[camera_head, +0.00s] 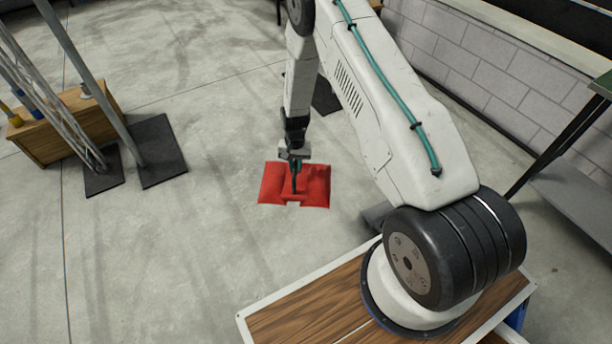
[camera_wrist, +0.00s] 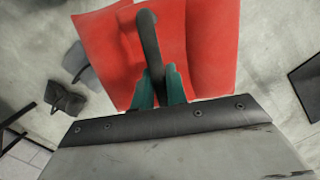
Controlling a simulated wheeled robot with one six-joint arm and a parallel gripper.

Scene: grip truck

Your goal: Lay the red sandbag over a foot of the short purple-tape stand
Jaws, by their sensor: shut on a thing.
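The red sandbag (camera_head: 318,182) is in the middle of the head view, below my arm, over the concrete floor. My gripper (camera_head: 295,172) is shut on its dark strap handle from above. In the wrist view the teal fingertips (camera_wrist: 160,88) close around the black handle (camera_wrist: 150,42), and the red bag (camera_wrist: 212,45) spreads out on both sides. I cannot tell whether the bag touches the floor or hangs above it. I cannot make out a short stand with purple tape in either view.
At the left, poles stand by flat black base plates (camera_head: 160,152) and a wooden box (camera_head: 62,128). Dark grey bag-like things (camera_wrist: 65,98) lie left of the sandbag in the wrist view. A grey shelf table (camera_head: 575,195) stands at the right. Floor left of the sandbag is clear.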

